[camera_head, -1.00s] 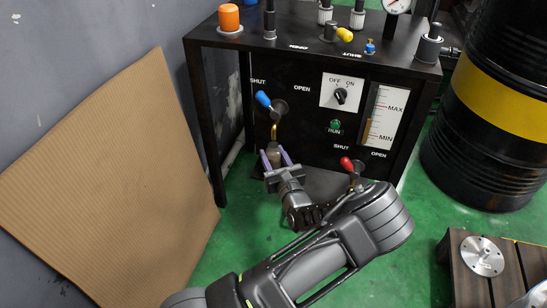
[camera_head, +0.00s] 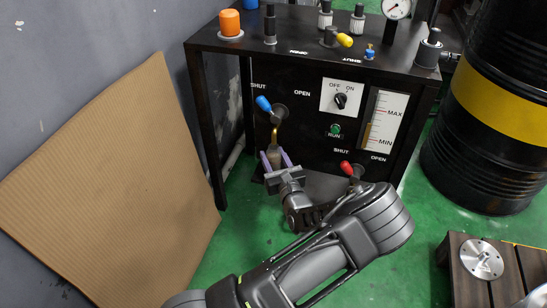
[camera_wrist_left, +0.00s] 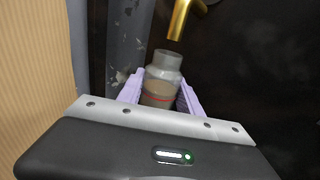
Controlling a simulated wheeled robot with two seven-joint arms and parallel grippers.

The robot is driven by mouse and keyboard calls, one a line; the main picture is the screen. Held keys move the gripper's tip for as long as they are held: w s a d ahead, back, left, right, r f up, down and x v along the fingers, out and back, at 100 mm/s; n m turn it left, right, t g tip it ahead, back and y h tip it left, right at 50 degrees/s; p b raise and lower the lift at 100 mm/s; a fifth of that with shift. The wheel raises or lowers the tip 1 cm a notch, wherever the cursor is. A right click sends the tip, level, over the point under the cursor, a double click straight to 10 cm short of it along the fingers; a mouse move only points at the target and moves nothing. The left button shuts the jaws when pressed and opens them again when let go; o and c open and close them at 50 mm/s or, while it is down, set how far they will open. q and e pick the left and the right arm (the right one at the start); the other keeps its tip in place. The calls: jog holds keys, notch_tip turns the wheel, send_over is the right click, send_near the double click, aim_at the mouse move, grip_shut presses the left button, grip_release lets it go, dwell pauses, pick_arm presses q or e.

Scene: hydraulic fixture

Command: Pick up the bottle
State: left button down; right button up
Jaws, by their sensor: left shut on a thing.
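The bottle (camera_wrist_left: 160,88) is a small clear one with brownish liquid and a red line, upright in the left wrist view. In the head view the bottle (camera_head: 275,152) is small and partly hidden by my gripper. It stands under the brass spout (camera_head: 275,135) of the black fixture, and its open mouth is just below the spout (camera_wrist_left: 180,20) in the wrist view. My left gripper (camera_head: 276,160) has its purple fingers on both sides of the bottle and is shut on it. The wrist view shows the left gripper (camera_wrist_left: 160,98) too. The bottle's base is hidden. My right gripper is not in view.
The black fixture (camera_head: 235,80) carries a blue lever (camera_head: 263,103), a red lever (camera_head: 346,167) and a switch (camera_head: 340,100). A cardboard sheet (camera_head: 120,190) leans at the left. A black drum (camera_head: 480,150) stands at the right.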

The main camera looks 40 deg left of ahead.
pick_arm(q)
jog(key=p+v, duration=0.4)
jog(key=v, duration=1.4)
jog(key=shift+r+p, duration=0.25)
jog(key=shift+p, duration=0.05)
jog(key=d+r, duration=0.4)
jog(key=r, duration=0.3)
jog(key=w+d+r, duration=0.1)
jog(key=d+r, duration=0.4)
jog(key=r, duration=0.3)
jog(key=shift+w+d+r+m+t+h, duration=0.2)
jog(key=shift+r+m+t+h, duration=0.1)
jog(key=shift+m, duration=0.1)
